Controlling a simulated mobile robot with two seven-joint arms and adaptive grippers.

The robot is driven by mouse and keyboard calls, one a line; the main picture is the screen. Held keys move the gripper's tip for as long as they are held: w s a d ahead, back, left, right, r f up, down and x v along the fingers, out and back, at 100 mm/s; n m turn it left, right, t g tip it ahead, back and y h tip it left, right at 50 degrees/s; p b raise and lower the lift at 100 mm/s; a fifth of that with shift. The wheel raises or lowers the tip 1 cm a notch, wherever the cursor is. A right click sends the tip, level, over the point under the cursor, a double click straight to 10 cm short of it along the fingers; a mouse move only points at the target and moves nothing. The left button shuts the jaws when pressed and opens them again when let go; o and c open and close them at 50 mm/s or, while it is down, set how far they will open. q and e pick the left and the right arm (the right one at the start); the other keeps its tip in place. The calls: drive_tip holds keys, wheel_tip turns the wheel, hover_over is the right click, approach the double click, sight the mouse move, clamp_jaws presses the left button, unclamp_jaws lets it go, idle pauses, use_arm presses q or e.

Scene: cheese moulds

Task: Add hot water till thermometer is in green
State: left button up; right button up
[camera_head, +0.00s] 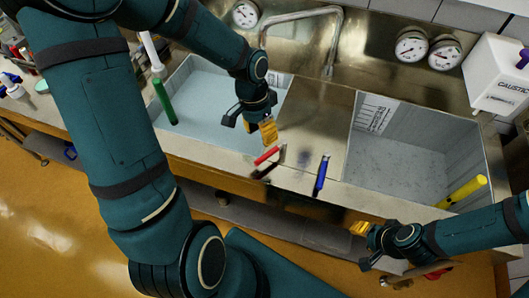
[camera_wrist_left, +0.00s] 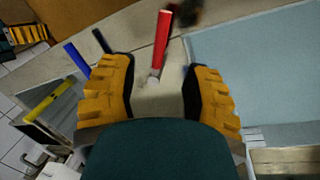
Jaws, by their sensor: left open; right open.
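A red lever (camera_head: 267,155) stands on the front rim of the left water basin (camera_head: 205,100). A blue lever (camera_head: 321,175) stands to its right. My left gripper (camera_head: 266,130) is open just above and behind the red lever. In the left wrist view the red lever (camera_wrist_left: 162,40) lies ahead between the open fingers (camera_wrist_left: 160,92), not gripped; the blue lever (camera_wrist_left: 77,60) is to the left. A round dial gauge (camera_head: 245,13) is on the wall behind the left basin; its reading is too small to tell. My right gripper (camera_head: 366,243) is open and empty, low in front of the counter.
A metal tap (camera_head: 330,65) is behind the basins. The right basin (camera_head: 400,150) holds water and a yellow rod (camera_head: 462,191). A green rod (camera_head: 165,101) leans in the left basin. Two more dials (camera_head: 411,46) (camera_head: 445,52) and a white caustic box (camera_head: 497,80) are at right.

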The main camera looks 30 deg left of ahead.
sight(265, 155)
use_arm(q)
drive_tip(key=f, duration=0.3)
drive_tip(key=d+f+b, duration=0.1)
drive_tip(key=f, duration=0.4)
drive_tip(key=shift+s+d+f, duration=0.25)
drive_tip(key=shift+d+f, duration=0.05)
drive_tip(key=shift+f, duration=0.05)
drive_tip(key=shift+o, duration=0.2)
clamp_jaws()
